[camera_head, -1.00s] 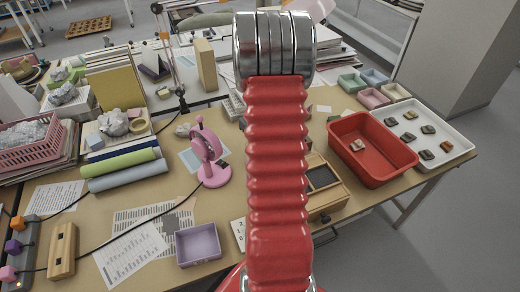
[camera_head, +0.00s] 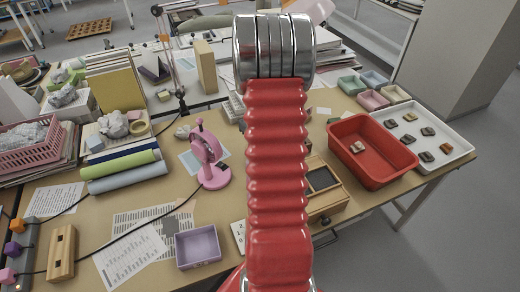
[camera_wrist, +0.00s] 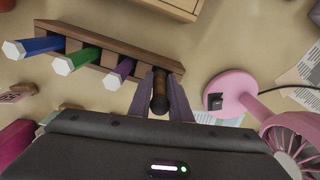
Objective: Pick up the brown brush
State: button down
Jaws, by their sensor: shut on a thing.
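The brown brush (camera_wrist: 160,88) shows in the wrist view as a dark, round-ended handle with a brown band. My gripper (camera_wrist: 160,100) has one finger on each side of it and is shut on it. The brush is at the right end of a brown wooden rack (camera_wrist: 105,52); I cannot tell whether it still touches the rack. Blue (camera_wrist: 35,46), green (camera_wrist: 78,60) and purple (camera_wrist: 119,73) handles stand in the rack to its left. In the head view my red arm hides the gripper and the brush.
A pink fan (camera_wrist: 232,92) stands right of my gripper in the wrist view, and also left of my arm in the head view (camera_head: 209,160). A red tub (camera_head: 370,165), a white tray (camera_head: 452,140) and a lilac box (camera_head: 198,246) sit on the table.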

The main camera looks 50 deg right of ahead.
notch_tip(320, 180, up, 10)
dwell(0.6)
jog(key=shift+s, duration=0.1)
dwell(0.3)
